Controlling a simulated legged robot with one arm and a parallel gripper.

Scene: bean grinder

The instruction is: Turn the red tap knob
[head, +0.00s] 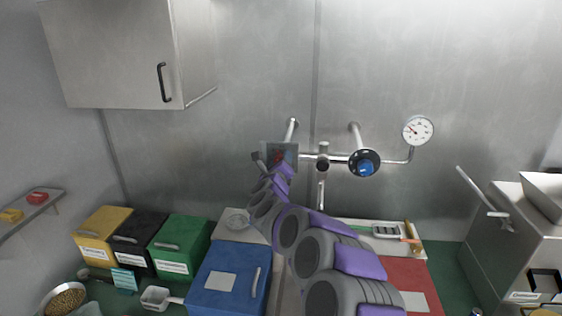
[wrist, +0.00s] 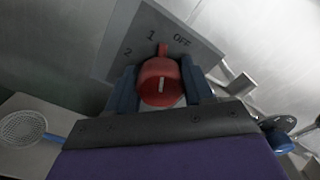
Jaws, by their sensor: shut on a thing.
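The red tap knob (wrist: 159,82) sits on a grey plate (wrist: 193,40) marked "1", "2" and "OFF" in the wrist view. In the head view my arm reaches up to the plate (head: 289,149) on the left end of the wall pipe, and only a bit of the red knob (head: 278,155) shows past my gripper.
A blue tap knob (head: 366,165) and a round gauge (head: 417,130) are on the pipe to the right. Yellow, black, green, blue and red bins stand below. A wall cabinet (head: 115,55) hangs upper left. A strainer (wrist: 22,128) lies at left in the wrist view.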

